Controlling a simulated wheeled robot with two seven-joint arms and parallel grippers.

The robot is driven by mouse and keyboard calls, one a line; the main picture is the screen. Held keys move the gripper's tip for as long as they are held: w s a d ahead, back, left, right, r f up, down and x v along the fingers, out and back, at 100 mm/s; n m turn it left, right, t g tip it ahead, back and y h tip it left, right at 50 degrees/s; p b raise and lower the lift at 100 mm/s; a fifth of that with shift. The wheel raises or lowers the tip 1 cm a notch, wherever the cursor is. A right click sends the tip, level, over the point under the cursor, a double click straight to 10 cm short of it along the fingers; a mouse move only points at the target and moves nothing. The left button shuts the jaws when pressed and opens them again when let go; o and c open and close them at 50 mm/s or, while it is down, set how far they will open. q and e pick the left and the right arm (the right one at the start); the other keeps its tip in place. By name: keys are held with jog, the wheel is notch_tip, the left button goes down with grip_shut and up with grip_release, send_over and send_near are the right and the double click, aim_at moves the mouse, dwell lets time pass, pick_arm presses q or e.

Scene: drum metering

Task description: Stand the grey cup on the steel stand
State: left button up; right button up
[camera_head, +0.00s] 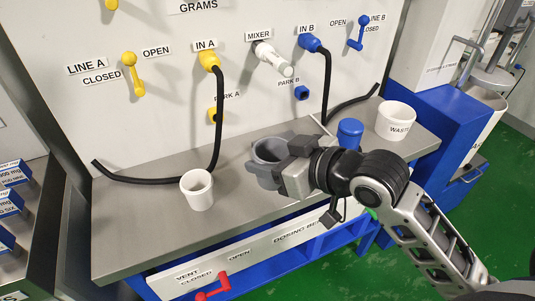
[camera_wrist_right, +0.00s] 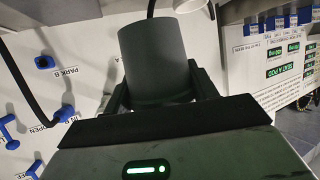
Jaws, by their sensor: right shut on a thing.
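The grey cup (camera_head: 266,155) is in my right gripper (camera_head: 285,163), over the middle of the steel bench top. In the right wrist view the grey cup (camera_wrist_right: 157,62) sits between the two fingers (camera_wrist_right: 163,92), which are shut on its sides. The head view shows its mouth facing up. I cannot tell for sure whether its base is clear of the bench. I cannot make out a separate steel stand; a thin pale edge (camera_head: 319,126) shows behind the gripper, partly hidden. My left gripper is not in view.
A white cup (camera_head: 198,190) stands on the steel bench top (camera_head: 135,222), left of the grey cup. A blue cylinder (camera_head: 349,134) and a white WASTE container (camera_head: 397,121) stand at the right. Black hoses (camera_head: 219,120) hang from the wall panel onto the bench.

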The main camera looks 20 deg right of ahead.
jog(key=w+d+r+b, duration=0.3)
jog(key=w+d, duration=0.2)
jog(key=w+d+f, duration=0.1)
jog(key=w+f, duration=0.2)
jog(key=w+d+f, duration=0.2)
jog(key=w+f, duration=0.1)
jog(key=w, duration=0.1)
jog(key=w+d+f+b, duration=0.1)
jog(key=w+d+f, duration=0.1)
jog(key=w+f, duration=0.1)
jog(key=shift+w+d, duration=0.15)
jog(key=shift+w, duration=0.2)
notch_tip(320, 180, down, 4)
jog(key=shift+w+d+r, duration=0.1)
jog(key=shift+w+r, duration=0.05)
jog(key=shift+r, duration=0.05)
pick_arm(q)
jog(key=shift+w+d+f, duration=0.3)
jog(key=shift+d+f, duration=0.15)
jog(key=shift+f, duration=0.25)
